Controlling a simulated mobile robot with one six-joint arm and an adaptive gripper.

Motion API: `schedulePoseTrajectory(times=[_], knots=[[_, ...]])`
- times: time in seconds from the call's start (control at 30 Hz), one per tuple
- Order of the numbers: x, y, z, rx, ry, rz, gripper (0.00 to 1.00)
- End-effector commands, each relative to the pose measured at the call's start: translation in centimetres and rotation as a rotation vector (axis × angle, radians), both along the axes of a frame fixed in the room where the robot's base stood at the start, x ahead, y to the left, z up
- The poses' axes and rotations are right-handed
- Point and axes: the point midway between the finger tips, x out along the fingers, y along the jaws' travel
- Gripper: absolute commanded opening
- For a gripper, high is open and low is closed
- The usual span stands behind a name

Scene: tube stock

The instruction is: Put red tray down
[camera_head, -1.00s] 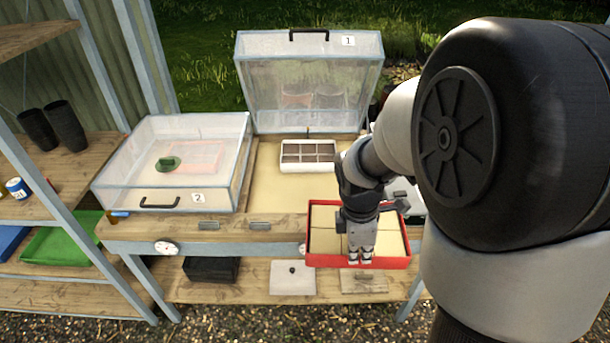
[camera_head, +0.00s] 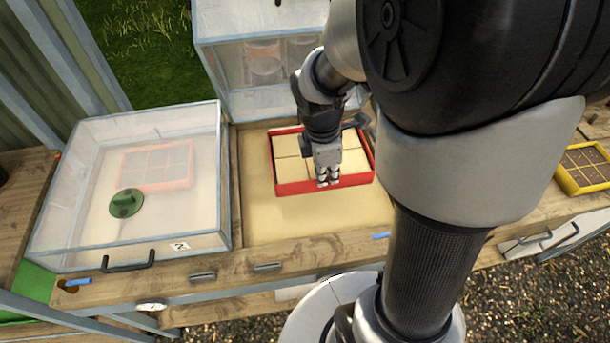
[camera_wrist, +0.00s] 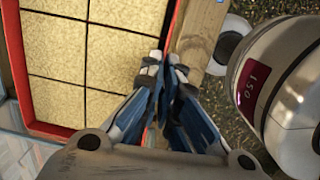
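The red tray (camera_head: 297,187) is over the tan bed (camera_head: 320,222) of the right-hand bay of the bench. It looks level and holds several pale tan squares. I cannot tell whether its base touches the bed. My gripper (camera_head: 328,182) is shut on the tray's near rim. In the wrist view my fingers (camera_wrist: 164,66) are close together at the red rim (camera_wrist: 174,25), with the squares to their left. My arm hides part of the tray's far side.
A closed clear lid marked 2 (camera_head: 196,242) covers the left bay, with a green knob-like object (camera_head: 125,203) in view. An open clear lid (camera_head: 225,75) stands behind the red tray. A yellow tray (camera_head: 590,184) is at the right. The bed in front of the red tray is bare.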

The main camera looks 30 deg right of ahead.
Motion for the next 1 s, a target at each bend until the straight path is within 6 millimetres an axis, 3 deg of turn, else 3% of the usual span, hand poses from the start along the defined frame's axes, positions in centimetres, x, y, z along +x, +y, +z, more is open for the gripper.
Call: schedulePoseTrajectory(times=[0.17, 0.6, 1.0], knots=[[-0.1, 0.0, -3.2, 0.001, 0.005, -0.001, 0.00], [-0.1, 0.0, -13.8, 0.001, 0.002, 0.001, 0.00], [-0.1, 0.0, -17.2, 0.001, 0.001, 0.000, 0.00]])
